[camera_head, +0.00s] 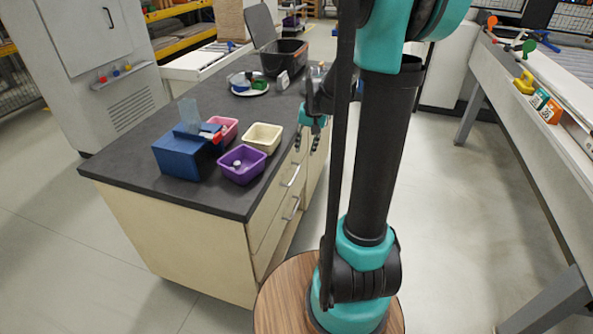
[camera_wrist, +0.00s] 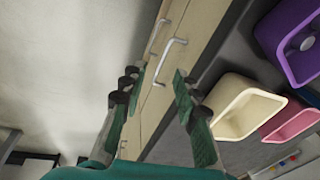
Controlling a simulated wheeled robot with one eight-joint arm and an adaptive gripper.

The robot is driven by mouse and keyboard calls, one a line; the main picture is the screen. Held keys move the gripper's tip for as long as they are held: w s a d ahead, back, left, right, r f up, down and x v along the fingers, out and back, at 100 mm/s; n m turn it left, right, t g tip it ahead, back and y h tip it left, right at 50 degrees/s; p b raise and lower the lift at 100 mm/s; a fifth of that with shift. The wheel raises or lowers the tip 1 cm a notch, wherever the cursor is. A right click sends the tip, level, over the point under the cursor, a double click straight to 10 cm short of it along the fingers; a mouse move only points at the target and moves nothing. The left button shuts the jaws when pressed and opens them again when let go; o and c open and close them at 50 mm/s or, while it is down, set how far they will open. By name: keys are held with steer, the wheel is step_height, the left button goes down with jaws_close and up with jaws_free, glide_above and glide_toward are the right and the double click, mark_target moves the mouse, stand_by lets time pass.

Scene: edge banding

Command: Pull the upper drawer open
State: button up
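The cabinet's upper drawer (camera_head: 268,205) has a silver bar handle (camera_head: 291,176) and looks shut, flush with the front. In the wrist view the upper handle (camera_wrist: 170,61) lies nearest the dark countertop, just ahead of the fingertips and partly between their lines. My gripper (camera_head: 306,148) hangs beside the cabinet front, pointing down. In the wrist view my gripper (camera_wrist: 159,78) has its two green-padded fingers spread apart, with nothing held between them. Contact with the handle is not visible.
A lower handle (camera_head: 292,209) sits below the upper one. On the countertop (camera_head: 205,203) stand a purple bin (camera_head: 241,176), a cream bin (camera_wrist: 226,112), a pink bin (camera_wrist: 290,124) and a blue box (camera_head: 178,160). The floor (camera_head: 455,200) right of the cabinet is clear.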

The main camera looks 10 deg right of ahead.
steer(key=m, duration=0.1)
glide_toward(296, 173)
steer(key=shift+g+y, duration=0.3)
steer(key=shift+y, duration=0.1)
steer(key=x, duration=0.7)
steer(key=shift+w+d+f, duration=0.2)
steer(key=shift+w+f, duration=0.1)
steer(key=shift+f, duration=0.1)
jaws_close()
